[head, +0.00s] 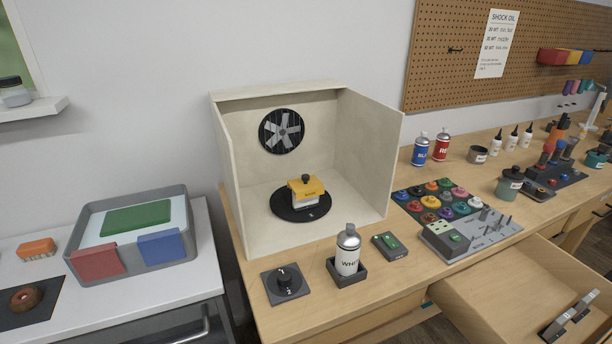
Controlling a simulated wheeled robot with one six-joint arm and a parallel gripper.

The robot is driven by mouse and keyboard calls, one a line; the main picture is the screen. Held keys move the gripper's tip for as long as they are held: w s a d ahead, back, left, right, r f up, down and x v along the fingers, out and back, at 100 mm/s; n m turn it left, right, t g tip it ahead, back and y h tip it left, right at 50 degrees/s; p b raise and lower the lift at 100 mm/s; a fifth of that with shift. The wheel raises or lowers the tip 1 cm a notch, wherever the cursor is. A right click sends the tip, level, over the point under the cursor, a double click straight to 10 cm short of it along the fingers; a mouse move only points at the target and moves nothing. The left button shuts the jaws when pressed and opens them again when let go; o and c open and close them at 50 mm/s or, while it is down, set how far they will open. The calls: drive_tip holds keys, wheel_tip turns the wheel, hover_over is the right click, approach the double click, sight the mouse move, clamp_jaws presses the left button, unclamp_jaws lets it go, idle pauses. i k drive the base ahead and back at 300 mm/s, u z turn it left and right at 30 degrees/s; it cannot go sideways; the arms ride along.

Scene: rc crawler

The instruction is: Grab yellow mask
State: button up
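The yellow mask (306,188) is a small yellow cap with a black knob on top. It sits over a pale block (305,201) on a round black turntable (286,211) inside an open-fronted cream booth (232,180). The knob points up and the mask looks level. The lower part of the pale block shows beneath it. My gripper is not in view, and nothing is touching the mask.
A white-labelled spray can (347,252) stands in a holder before the booth, beside a dial (285,284) and a green-topped box (389,245). An open drawer (490,305) juts out at lower right.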

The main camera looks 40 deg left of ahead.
sight(306, 186)
drive_tip(key=u, duration=0.35)
drive_tip(key=i, duration=0.65)
drive_tip(key=u, duration=1.1)
drive_tip(key=i, duration=0.6)
drive_tip(key=u, duration=0.55)
